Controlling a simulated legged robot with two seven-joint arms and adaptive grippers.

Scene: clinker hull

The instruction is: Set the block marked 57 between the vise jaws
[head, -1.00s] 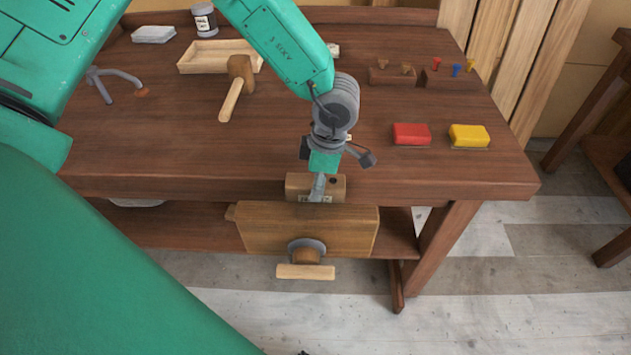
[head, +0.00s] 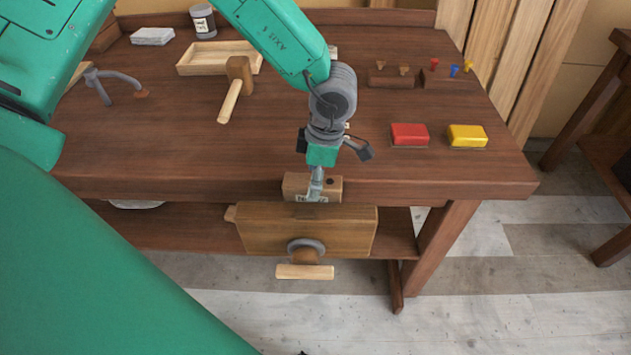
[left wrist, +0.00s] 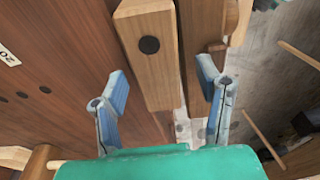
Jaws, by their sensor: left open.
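A light wooden block (head: 331,187) with a dark round spot on top stands at the bench's front edge, just behind the wooden front jaw of the vise (head: 347,232). A pale label shows on its front, but I cannot read its number. In the left wrist view the block (left wrist: 152,75) lies between the two spread fingers, with the front jaw (left wrist: 191,60) beside it to the right. My left gripper (head: 316,186) is open, pointing down at the block; I see space between fingers and block. The rear jaw is not clear to me. My right gripper is not in view.
On the workbench (head: 190,150) lie a mallet (head: 236,85), a tray (head: 190,67), a grey clamp-like tool (head: 105,82), a red box (head: 410,134) and a yellow box (head: 467,136). A jar (head: 203,20) stands behind. The vise handle (head: 304,271) sticks out in front.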

